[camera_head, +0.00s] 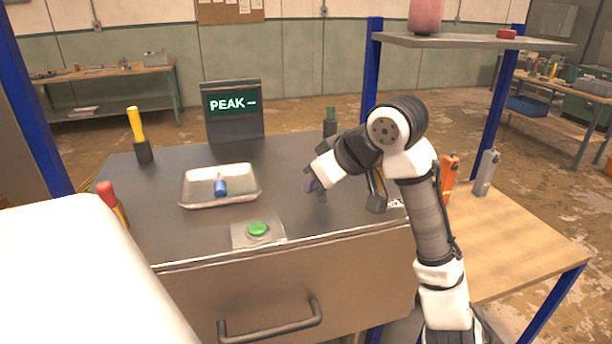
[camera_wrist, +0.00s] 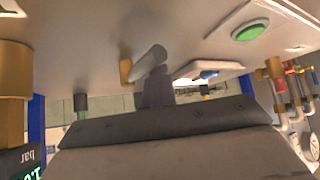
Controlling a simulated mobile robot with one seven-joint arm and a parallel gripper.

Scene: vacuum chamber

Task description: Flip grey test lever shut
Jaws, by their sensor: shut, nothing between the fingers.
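The grey test lever appears in the wrist view as a short grey rod (camera_wrist: 149,65) on a brass-coloured base, slanted against the metal surface. My gripper (camera_wrist: 155,88) is shut and empty, with its purplish fingers just beside the grey rod. They overlap it in the picture, and I cannot tell whether they touch. In the head view my gripper (camera_head: 312,187) is low over the right part of the metal top. The lever cannot be made out clearly there, as my wrist and arm cover that area.
The metal top carries a tray (camera_head: 187,190) with a blue piece, a green button (camera_head: 258,229), a display reading PEAK (camera_head: 232,108) and upright yellow (camera_head: 137,124), red (camera_head: 106,193) and green (camera_head: 331,114) handles. Orange (camera_head: 449,174) and grey (camera_head: 487,172) items stand on the wooden table.

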